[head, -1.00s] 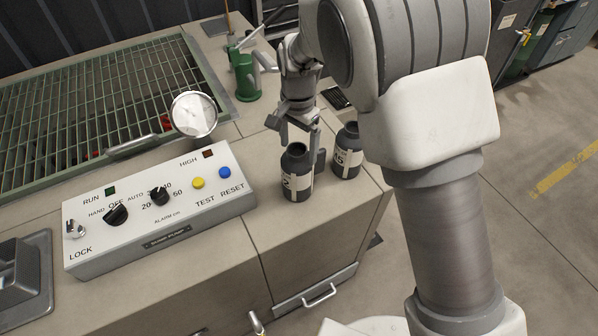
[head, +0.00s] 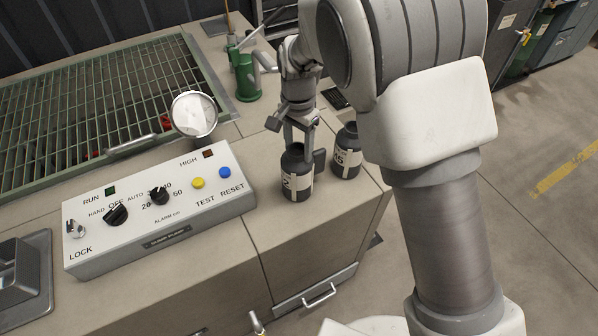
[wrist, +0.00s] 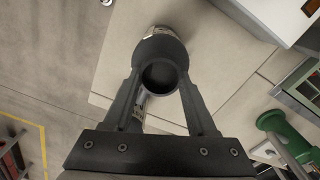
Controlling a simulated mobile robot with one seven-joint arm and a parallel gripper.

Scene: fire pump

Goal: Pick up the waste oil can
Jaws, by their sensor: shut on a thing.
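Two dark grey cans with pale labels stand upright on the beige counter. The label text is too small to read surely, so I cannot tell which is the waste oil can. My gripper (head: 303,148) reaches down from above and is shut on the left can (head: 297,181) near its top. The can appears to rest on the counter. The right can (head: 346,158) stands close beside it, behind my gripper. In the wrist view the held can (wrist: 160,75) shows its dark round top between my two fingers.
A white control box (head: 158,208) with knobs and buttons lies left of the cans. A round gauge (head: 194,114) and a green fitting (head: 246,78) stand behind. A green-framed grating (head: 90,95) fills the back left. The counter's right edge is near the right can.

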